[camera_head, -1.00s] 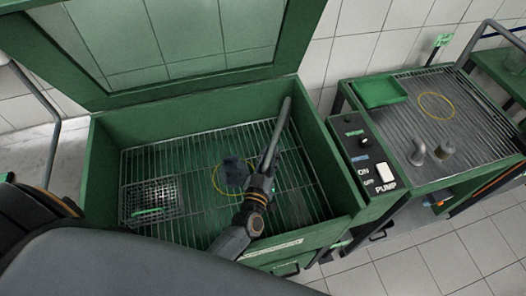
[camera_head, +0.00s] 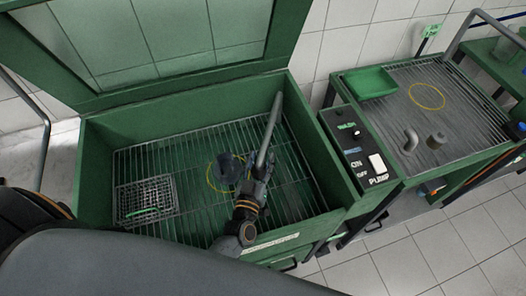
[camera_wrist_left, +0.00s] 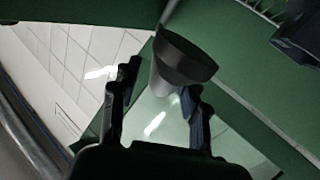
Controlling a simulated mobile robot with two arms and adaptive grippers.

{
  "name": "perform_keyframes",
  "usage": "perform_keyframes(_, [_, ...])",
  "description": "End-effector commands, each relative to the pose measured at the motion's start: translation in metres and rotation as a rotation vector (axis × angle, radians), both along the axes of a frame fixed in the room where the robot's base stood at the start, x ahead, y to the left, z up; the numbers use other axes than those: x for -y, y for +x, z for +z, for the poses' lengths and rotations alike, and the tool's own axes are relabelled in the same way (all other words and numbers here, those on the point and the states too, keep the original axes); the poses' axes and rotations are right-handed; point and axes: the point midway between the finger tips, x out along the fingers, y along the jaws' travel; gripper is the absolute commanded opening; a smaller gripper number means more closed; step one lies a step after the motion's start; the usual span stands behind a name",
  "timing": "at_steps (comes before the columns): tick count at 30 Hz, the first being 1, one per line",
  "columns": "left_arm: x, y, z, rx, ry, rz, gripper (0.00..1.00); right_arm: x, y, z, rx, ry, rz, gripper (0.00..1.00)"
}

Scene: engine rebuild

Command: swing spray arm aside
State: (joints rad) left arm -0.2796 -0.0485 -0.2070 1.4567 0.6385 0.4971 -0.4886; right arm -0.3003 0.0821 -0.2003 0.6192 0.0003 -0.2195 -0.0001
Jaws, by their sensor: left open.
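The spray arm (camera_head: 270,132) is a slim grey tube leaning inside the green wash tank (camera_head: 98,150), near its right wall. My left gripper (camera_head: 262,168) is at the tube's lower end in the head view. In the left wrist view the gripper (camera_wrist_left: 158,95) is open, with its two fingers apart. A grey tube with a dark flared end (camera_wrist_left: 188,58) shows just beyond and between the fingertips; I cannot tell whether they touch it. My right gripper is not in view.
A dark part (camera_head: 229,166) stands in a yellow ring on the tank's wire rack. A mesh basket (camera_head: 146,199) sits at the left. The green lid (camera_head: 180,68) is raised. A pump switch panel (camera_head: 361,155) and a drain table (camera_head: 470,118) are to the right.

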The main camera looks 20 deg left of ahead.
Motion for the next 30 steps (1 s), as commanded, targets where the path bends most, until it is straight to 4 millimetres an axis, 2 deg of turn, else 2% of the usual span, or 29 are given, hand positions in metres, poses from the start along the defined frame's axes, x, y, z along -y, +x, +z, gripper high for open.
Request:
perform_keyframes(1, [0.001,-0.011,-0.001,-0.003,0.001,-0.001,0.45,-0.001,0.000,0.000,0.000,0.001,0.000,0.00])
perform_keyframes(6, [0.004,-0.033,0.000,0.000,0.001,0.000,0.45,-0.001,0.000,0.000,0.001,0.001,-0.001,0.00])
perform_keyframes(10, [0.004,-0.040,0.001,0.001,0.000,0.000,0.45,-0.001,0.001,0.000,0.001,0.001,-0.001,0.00])
perform_keyframes(17, [0.005,-0.041,0.001,0.002,0.000,0.000,0.45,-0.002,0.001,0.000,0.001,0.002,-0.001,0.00])
perform_keyframes(24, [0.001,-0.039,0.011,-0.005,-0.013,-0.001,0.00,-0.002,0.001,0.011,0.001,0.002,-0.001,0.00])
perform_keyframes(30, [-0.009,-0.033,0.030,-0.023,-0.050,-0.009,0.00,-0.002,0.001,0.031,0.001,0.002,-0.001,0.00])
